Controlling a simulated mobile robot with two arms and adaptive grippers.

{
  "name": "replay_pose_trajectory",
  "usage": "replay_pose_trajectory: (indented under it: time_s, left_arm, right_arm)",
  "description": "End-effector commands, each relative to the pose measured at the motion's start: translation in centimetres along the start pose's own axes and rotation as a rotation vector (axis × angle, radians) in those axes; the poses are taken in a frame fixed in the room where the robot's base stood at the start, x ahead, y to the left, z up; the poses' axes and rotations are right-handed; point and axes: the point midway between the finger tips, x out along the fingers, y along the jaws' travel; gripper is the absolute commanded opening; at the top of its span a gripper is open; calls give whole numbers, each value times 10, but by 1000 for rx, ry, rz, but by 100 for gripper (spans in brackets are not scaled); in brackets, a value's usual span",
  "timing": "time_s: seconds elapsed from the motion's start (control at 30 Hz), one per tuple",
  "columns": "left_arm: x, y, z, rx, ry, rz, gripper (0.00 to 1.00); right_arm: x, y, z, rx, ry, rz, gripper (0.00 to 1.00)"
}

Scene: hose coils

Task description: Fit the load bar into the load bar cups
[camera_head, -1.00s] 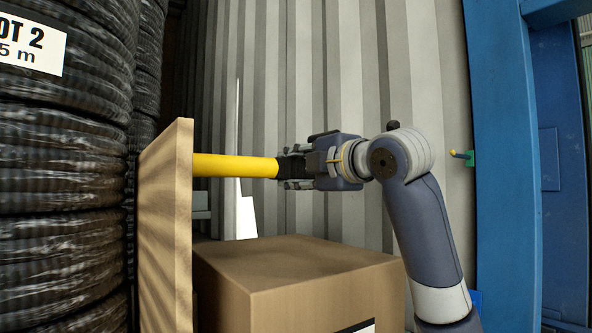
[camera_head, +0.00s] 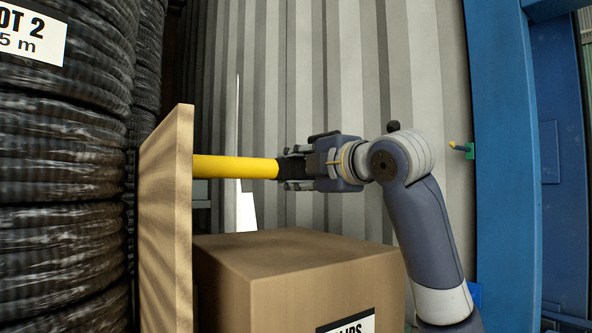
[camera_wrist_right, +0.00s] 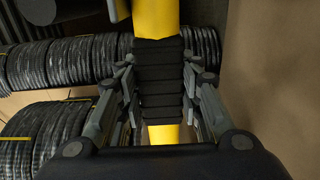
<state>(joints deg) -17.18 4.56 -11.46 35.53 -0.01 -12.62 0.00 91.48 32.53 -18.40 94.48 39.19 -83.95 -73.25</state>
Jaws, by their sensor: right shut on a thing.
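The load bar is a yellow tube (camera_head: 235,167) with a black ribbed grip section. It lies level in the head view, and its left part is hidden behind a wooden board. My right gripper (camera_head: 293,168) is shut on the bar at its black section. In the right wrist view the fingers (camera_wrist_right: 160,95) stand on both sides of the black ribbed section, with yellow tube (camera_wrist_right: 156,16) above and below it. I cannot make out the load bar cups in these frames. My left gripper is not in view.
A wooden board (camera_head: 165,225) stands upright left of my gripper. A cardboard box (camera_head: 300,265) sits below the bar. Stacked black hose coils (camera_head: 60,150) fill the left side. A corrugated wall (camera_head: 350,70) is behind, and a blue frame (camera_head: 503,170) stands at right.

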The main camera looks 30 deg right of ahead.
Motion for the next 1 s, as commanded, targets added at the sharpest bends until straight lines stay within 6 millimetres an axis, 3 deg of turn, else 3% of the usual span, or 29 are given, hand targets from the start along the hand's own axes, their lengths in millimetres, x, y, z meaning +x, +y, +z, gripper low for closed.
replay_pose_trajectory:
  time_s: [1.0]
  left_arm:
    - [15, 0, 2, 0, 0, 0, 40]
  right_arm:
    - [-2, -17, 0, -4, 0, 12, 0]
